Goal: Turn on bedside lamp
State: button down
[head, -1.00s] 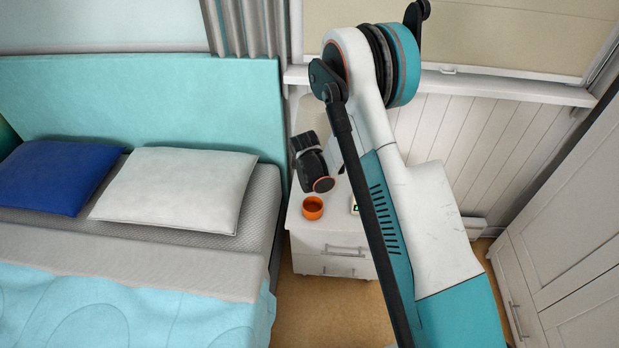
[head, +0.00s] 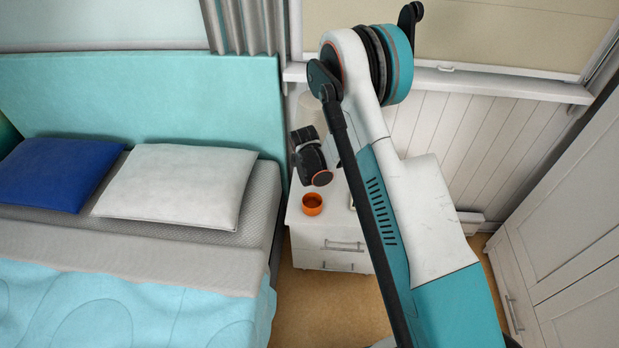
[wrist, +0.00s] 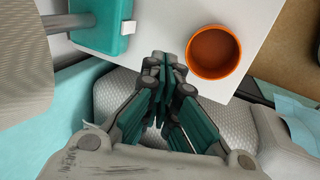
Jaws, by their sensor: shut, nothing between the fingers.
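The bedside lamp shows in the wrist view at the upper left, with a teal base (wrist: 103,32), a grey metal stem (wrist: 68,22) and a pale ribbed shade (wrist: 22,65). A small white piece (wrist: 128,27), perhaps its switch, sits on the side of the base facing my fingers. In the head view only part of the pale shade (head: 312,112) shows behind my wrist; the rest is hidden. My gripper (wrist: 164,62) is shut and empty, its fingertips below and to the right of the lamp base in the wrist view, apart from the white piece.
An orange cup (wrist: 213,52) stands on the white nightstand (head: 327,238), close to the right of my fingertips in the wrist view. The bed with a white pillow (head: 175,185) and a blue pillow (head: 58,174) is left of the nightstand. A window sill (head: 470,82) runs behind.

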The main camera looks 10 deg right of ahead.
jog(key=b, duration=0.4)
send_near(309, 188)
jog(key=x, duration=0.5)
jog(key=shift+s+f, duration=0.35)
jog(key=shift+w+d+f+b, duration=0.1)
jog(key=shift+w+d+b, duration=0.15)
jog(key=shift+w, duration=0.3)
jog(key=shift+w+d+b, duration=0.1)
jog(key=shift+w+b, duration=0.1)
jog(key=shift+w, duration=0.35)
jog(key=shift+w+d, duration=0.25)
jog(key=shift+w, duration=0.55)
